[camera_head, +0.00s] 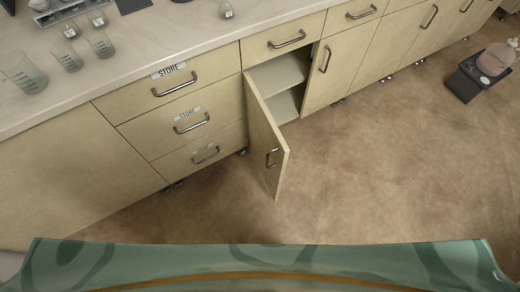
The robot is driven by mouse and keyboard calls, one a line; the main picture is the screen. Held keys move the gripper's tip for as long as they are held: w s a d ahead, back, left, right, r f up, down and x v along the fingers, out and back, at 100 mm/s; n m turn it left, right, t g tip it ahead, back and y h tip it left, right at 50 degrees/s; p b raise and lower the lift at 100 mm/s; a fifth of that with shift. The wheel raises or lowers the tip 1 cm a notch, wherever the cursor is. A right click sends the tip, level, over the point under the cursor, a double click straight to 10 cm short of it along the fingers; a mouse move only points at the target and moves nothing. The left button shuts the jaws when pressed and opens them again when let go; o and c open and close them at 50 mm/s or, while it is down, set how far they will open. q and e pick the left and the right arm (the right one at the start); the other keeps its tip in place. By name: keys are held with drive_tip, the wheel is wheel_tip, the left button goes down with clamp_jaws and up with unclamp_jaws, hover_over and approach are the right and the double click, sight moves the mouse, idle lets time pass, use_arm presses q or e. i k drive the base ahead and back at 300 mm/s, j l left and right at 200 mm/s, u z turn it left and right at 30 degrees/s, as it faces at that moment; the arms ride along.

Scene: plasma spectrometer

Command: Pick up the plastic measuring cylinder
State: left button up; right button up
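I cannot pick out a plastic measuring cylinder for certain. Clear graduated vessels stand on the counter at the upper left: a wide beaker (22,75) near the left edge, a smaller one (68,54) to its right, and another (100,43) beyond that. A small clear conical vessel (226,9) stands farther right at the top edge. Neither of my grippers is in view.
The counter (150,38) runs along the top left above drawers labelled STORE (178,83). One cabinet door (268,140) hangs open over the floor. A dark device with a pinkish round vessel (493,60) stands on the right floor. The middle floor (390,150) is clear.

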sight(310, 57)
drive_tip(key=k+j+z, duration=0.1)
drive_tip(key=z, duration=0.15)
drive_tip(key=k+j+z, duration=0.1)
drive_tip(key=z, duration=0.15)
drive_tip(key=i+l+u, duration=0.1)
drive_tip(key=i+l, duration=0.15)
drive_tip(key=i+l+u, duration=0.25)
drive_tip(key=i+l, duration=0.25)
drive_tip(key=l, duration=0.2)
drive_tip(key=i+l+u, duration=0.1)
drive_tip(key=l, duration=0.3)
drive_tip(key=i+l+u, duration=0.15)
drive_tip(key=i+l, duration=0.15)
drive_tip(key=i+l+u, duration=0.1)
drive_tip(key=l, duration=0.4)
drive_tip(key=i, duration=0.1)
